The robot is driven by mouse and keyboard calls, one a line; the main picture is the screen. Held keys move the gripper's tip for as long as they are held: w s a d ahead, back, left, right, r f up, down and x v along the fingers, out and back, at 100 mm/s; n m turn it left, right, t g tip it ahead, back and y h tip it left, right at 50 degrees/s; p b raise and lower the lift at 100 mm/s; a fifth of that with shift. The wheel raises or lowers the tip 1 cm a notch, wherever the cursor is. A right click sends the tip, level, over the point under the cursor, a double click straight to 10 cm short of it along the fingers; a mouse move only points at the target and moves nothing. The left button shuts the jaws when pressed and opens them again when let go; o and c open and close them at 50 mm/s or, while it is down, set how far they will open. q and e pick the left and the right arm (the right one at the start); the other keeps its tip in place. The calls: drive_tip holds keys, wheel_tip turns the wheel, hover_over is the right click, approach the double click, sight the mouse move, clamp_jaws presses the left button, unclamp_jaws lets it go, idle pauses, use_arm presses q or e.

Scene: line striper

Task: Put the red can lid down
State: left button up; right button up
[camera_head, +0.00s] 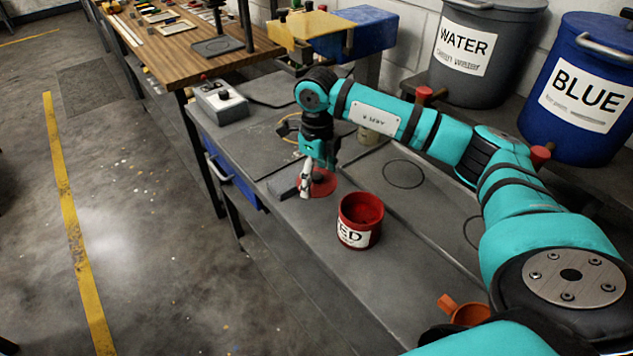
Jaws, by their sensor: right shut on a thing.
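The red can (374,238) stands open on the grey workbench, its white label showing "ED". The red lid (323,188) is a flat disc just behind and left of the can, apart from it. My right gripper (306,188) points down at the lid's left side and is shut on it, partly covering it. The lid looks level and at or close above the bench top; I cannot tell whether it touches. My left gripper is not in view.
A grey control box (221,103) sits at the bench's left corner. A grey WATER bin (484,50) and a blue BLUE bin (580,85) stand behind. An orange cup (468,313) is at the front right. The bench in front of the can is clear.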

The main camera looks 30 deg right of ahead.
sight(317, 183)
wheel_tip(317, 183, down, 2)
drive_tip(key=shift+f, duration=0.65)
drive_tip(key=o, duration=1)
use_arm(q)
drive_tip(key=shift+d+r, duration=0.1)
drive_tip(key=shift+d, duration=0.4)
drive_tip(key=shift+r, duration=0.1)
use_arm(e)
drive_tip(key=shift+r, duration=0.2)
